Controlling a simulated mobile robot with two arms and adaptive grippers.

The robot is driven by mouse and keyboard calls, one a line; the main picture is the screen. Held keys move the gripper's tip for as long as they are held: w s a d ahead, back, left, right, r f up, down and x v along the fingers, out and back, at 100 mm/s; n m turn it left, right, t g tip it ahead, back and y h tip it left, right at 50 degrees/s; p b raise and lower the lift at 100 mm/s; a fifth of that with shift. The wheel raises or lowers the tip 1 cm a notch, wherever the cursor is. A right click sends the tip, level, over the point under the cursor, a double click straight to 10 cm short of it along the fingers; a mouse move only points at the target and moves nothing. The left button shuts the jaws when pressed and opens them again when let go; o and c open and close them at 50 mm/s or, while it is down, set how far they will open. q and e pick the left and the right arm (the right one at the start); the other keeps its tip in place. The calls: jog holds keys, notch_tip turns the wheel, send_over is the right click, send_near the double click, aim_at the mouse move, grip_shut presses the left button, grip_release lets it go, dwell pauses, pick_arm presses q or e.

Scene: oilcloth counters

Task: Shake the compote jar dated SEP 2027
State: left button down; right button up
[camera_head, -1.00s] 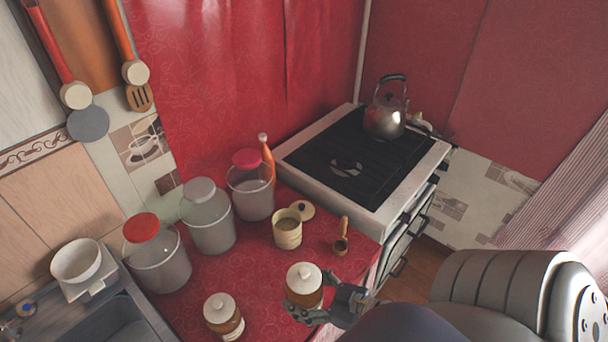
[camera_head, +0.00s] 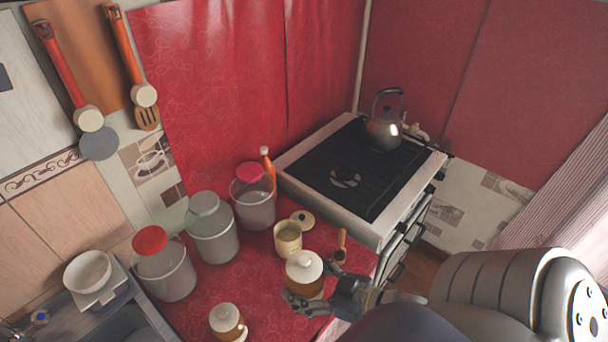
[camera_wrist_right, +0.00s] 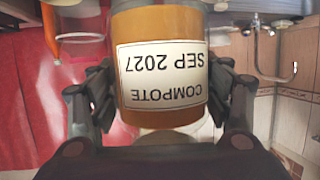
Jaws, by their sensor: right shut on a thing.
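The compote jar (camera_head: 304,274) has a white lid and amber contents. In the right wrist view the jar (camera_wrist_right: 165,70) fills the middle, and its label reads COMPOTE SEP 2027, upside down in the picture. My right gripper (camera_head: 312,302) is shut on this jar, one finger on each side, and holds it upright or nearly so above the red counter. A second amber jar with a white lid (camera_head: 226,321) stands on the counter to the left, and its label cannot be read. My left gripper is not in view.
The red oilcloth counter (camera_head: 215,277) carries several large canisters (camera_head: 212,238) along the back and an open cream tin (camera_head: 288,240). A wooden-handled scoop (camera_head: 340,247) lies right of the tin. The stove (camera_head: 322,152) with a kettle (camera_head: 384,132) is behind; a sink (camera_head: 128,326) is at left.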

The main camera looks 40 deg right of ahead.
notch_tip(320, 180, down, 11)
jog(key=b, duration=0.6)
jog(key=shift+r, duration=0.15)
jog(key=shift+r, duration=0.1)
notch_tip(320, 180, up, 6)
jog(key=p, duration=0.6)
notch_tip(320, 180, up, 5)
jog(key=shift+f, duration=0.1)
notch_tip(320, 180, down, 11)
jog(key=b, duration=0.6)
